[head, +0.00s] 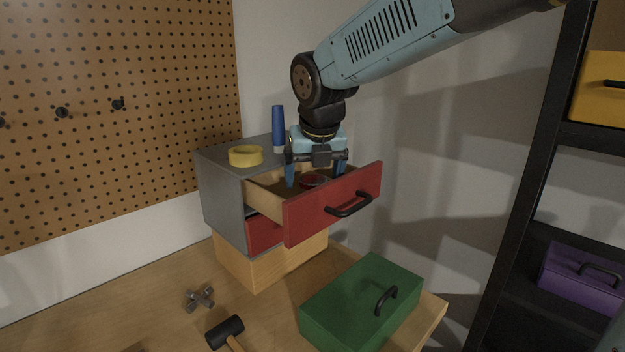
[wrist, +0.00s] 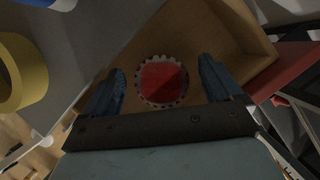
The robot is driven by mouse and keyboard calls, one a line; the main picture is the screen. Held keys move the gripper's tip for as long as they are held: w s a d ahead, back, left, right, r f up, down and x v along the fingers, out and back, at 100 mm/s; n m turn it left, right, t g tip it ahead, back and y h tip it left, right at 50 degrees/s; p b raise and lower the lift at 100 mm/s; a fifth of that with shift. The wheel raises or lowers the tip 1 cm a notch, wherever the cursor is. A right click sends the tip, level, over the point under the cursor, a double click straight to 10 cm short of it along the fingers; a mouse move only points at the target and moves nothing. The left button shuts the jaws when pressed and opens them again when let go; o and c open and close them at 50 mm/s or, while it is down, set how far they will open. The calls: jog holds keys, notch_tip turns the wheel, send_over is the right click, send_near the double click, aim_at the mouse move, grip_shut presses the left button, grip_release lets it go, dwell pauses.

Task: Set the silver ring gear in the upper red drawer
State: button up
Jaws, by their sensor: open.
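The upper red drawer (head: 333,205) is pulled out of the grey cabinet (head: 222,196), its light wooden inside open at the top. The silver ring gear (wrist: 162,103) lies inside the drawer in the wrist view, toothed around its edge and red in its middle. In the head view it shows small, just behind the drawer front. My gripper (head: 315,174) is open above the drawer, pointing down. In the wrist view its two blue fingers (wrist: 160,85) stand apart on either side of the gear, with gaps between. Whether the gear rests flat on the drawer floor is hard to tell.
A yellow tape roll (head: 245,156) and a blue cylinder (head: 278,129) stand on the cabinet top. The lower red drawer (head: 263,232) is nearly shut. A green box (head: 350,305), a hammer (head: 225,331) and a grey cross-shaped part (head: 199,299) are on the bench.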

jog(key=v, duration=1.1)
jog(key=s+d+f+n, duration=0.3)
jog(key=d+n, duration=0.5)
jog(key=n, duration=0.3)
jog(key=s+d+f+n+t, duration=0.1)
jog(key=s+d+f+n, duration=0.3)
jog(key=d+n, duration=0.5)
jog(key=s+d+f+n+h, duration=0.1)
jog(key=s+d+f+n, duration=0.3)
jog(key=d+n, duration=0.4)
jog(key=shift+s+d+f+n, duration=0.2)
jog(key=shift+s+n, duration=0.7)
jog(key=shift+n, duration=1.6)
